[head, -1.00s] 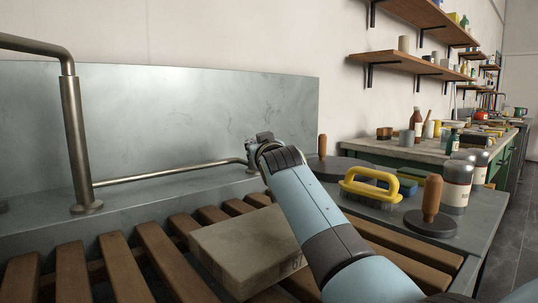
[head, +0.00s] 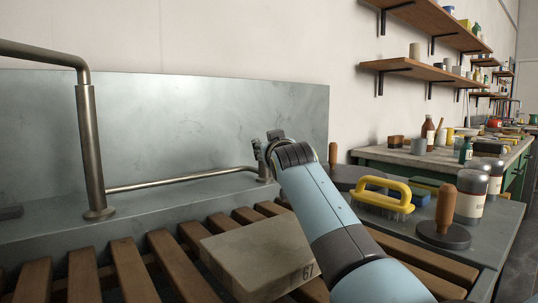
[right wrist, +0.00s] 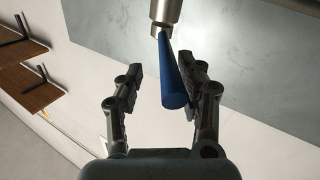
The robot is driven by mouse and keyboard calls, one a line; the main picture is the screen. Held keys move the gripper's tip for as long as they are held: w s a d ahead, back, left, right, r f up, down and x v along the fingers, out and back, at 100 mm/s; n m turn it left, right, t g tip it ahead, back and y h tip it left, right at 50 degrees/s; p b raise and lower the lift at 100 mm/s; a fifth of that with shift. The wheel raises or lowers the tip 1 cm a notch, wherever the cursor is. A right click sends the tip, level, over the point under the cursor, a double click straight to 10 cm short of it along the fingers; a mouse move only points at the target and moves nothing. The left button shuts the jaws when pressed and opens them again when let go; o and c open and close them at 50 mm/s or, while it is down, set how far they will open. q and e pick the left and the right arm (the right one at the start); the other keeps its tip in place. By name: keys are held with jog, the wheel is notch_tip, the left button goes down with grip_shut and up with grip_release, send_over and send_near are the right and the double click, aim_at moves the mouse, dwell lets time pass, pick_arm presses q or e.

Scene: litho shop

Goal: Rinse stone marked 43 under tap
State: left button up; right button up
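A grey stone (head: 255,248) lies flat on the wooden slats; its visible number reads 67. I see no stone marked 43. The tap pipe (head: 92,150) stands at the left with its spout out of view. My right gripper (right wrist: 160,90) is at the valve end of the thin pipe; in the head view my wrist mostly hides it. In the right wrist view its fingers are apart, with a blue lever (right wrist: 173,75) below a metal valve (right wrist: 165,12) between them. The right finger is close to the lever; I cannot tell whether they touch. My left gripper is out of view.
A yellow-handled brush (head: 383,200), a round tool with a wooden knob (head: 444,225) and a bottle (head: 471,195) stand on the grey side counter right of the slats. A metal splashback (head: 200,120) closes off the back. Several slats left of the stone are bare.

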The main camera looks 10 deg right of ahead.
notch_tip(320, 180, up, 8)
jog(key=shift+a+f, duration=0.1)
dwell(1.5)
